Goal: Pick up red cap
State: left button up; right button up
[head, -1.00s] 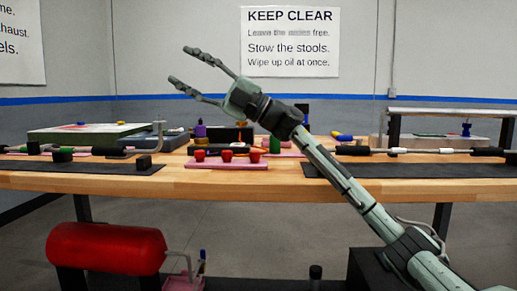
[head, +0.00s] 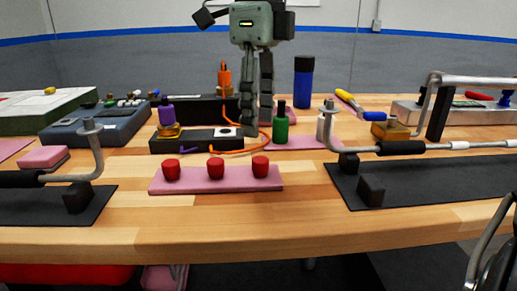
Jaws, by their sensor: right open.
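Three red caps stand in a row on a pink mat near the table's front edge: a left one (head: 171,170), a middle one (head: 215,169) and a right one (head: 260,167). My right gripper (head: 257,122) comes down from the top of the head view with its fingers pointing down. It is open and empty, with a narrow gap showing between the fingers. In the picture its fingertips are above the middle and right caps, apart from them. The fingers hide part of the black boxes behind.
A black block (head: 190,143), a green bottle (head: 281,126) and an orange cable (head: 265,141) lie behind the caps. Rods on stands rest over black mats at left (head: 95,210) and right (head: 450,178). Bare wood (head: 250,215) is free in front.

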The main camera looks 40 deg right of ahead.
aim_at(260, 159)
jog(key=f, duration=0.7)
jog(key=shift+s+f, duration=0.2)
jog(key=shift+s, duration=0.05)
jog(key=c, duration=0.9)
